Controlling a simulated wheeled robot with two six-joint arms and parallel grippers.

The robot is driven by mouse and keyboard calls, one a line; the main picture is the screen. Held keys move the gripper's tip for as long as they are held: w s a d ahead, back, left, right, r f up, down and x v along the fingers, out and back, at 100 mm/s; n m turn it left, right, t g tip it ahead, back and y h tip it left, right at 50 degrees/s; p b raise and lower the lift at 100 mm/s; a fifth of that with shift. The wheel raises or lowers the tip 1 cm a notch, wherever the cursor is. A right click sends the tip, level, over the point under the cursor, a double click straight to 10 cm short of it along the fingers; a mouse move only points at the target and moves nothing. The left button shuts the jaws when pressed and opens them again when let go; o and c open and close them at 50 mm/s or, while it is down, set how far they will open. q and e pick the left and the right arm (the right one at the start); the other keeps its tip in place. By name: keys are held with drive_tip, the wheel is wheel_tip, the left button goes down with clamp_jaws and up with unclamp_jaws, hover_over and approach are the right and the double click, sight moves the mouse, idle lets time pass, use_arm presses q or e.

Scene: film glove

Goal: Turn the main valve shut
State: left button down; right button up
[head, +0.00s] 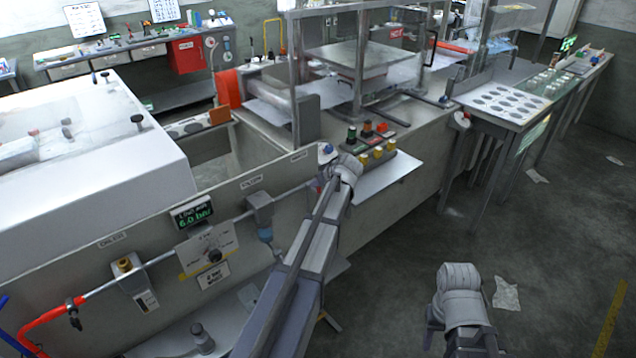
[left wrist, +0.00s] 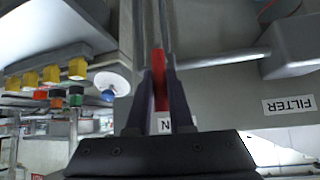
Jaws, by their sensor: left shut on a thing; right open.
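In the left wrist view, a thin red lever (left wrist: 159,78), which looks like the main valve's handle, stands between the dark fingers of my left gripper (left wrist: 160,80). The fingers are shut on it. The lever points along the fingers, across the line of the grey pipe (left wrist: 222,59) beside it. A partly covered label ending in N (left wrist: 164,126) shows between the finger bases. In the head view, my left arm's rounded wrist covers the valve and the fingertips at the right end of the pipe. My right arm shows low on the right; its fingers cannot be made out.
A filter (head: 262,212), a gauge plate (head: 207,250) and a display reading 6.0 bar (head: 193,213) sit along the panel (head: 160,290). A blue knob (head: 326,150) and a button box (head: 372,150) are close to my left wrist. The floor at right is mostly clear.

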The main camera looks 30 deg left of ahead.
use_arm(q)
drive_tip(key=shift+f, duration=0.1)
idle(0.3)
drive_tip(key=c, duration=0.8)
unclamp_jaws()
drive_tip(key=p+v, duration=0.5)
drive_tip(key=v, duration=0.3)
drive_tip(key=shift+w, duration=0.1)
